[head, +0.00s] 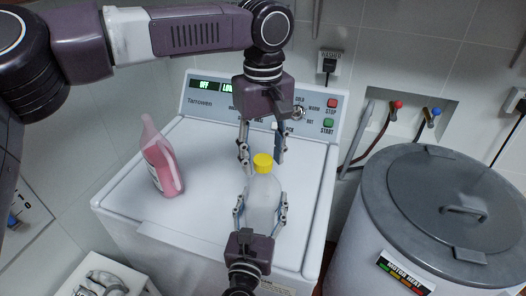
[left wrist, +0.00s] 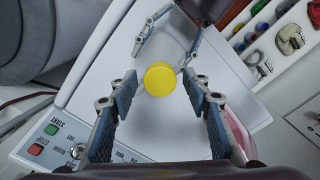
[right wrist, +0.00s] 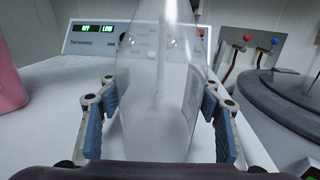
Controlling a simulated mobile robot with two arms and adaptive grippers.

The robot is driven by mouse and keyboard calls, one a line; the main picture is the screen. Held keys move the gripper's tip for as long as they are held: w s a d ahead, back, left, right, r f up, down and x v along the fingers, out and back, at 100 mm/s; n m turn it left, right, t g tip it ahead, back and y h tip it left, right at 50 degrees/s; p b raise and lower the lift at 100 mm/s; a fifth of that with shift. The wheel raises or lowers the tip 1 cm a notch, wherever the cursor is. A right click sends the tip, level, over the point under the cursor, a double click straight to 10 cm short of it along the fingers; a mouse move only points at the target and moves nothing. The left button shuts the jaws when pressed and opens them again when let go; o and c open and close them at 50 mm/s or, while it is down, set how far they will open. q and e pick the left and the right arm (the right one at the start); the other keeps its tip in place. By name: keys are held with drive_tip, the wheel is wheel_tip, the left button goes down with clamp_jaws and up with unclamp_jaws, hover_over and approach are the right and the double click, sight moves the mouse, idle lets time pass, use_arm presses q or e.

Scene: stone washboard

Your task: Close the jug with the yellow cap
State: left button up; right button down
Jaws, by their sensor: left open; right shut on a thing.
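The translucent jug (head: 263,200) stands upright on the white washer top, and its clear body fills the middle of the right wrist view (right wrist: 160,90). The yellow cap (head: 263,162) sits at the top of the jug; whether it is tight on the neck I cannot tell. The left wrist view shows the cap (left wrist: 160,78) from above, between the fingers. My left gripper (head: 261,158) is open above and around the cap, its fingers apart from it. My right gripper (head: 261,207) is shut on the jug's body, one finger on each side.
A pink bottle (head: 162,165) stands left on the washer top (head: 130,195). The washer's control panel (head: 210,98) rises behind. A grey lidded drum (head: 400,215) stands at the right, near wall taps with red and blue knobs. The washer top between bottle and jug is clear.

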use_arm(q)
drive_tip(key=shift+c, duration=0.6)
clamp_jaws()
drive_tip(key=m, duration=0.3)
drive_tip(key=shift+f+m, duration=0.1)
drive_tip(key=shift+m, duration=0.2)
drive_tip(key=m, duration=0.9)
drive_tip(key=shift+m, duration=0.3)
drive_tip(key=m, duration=0.3)
drive_tip(key=shift+m, duration=0.3)
drive_tip(key=m, duration=0.3)
drive_tip(key=shift+m, duration=0.4)
drive_tip(key=m, duration=0.3)
drive_tip(key=shift+o, duration=1)
unclamp_jaws()
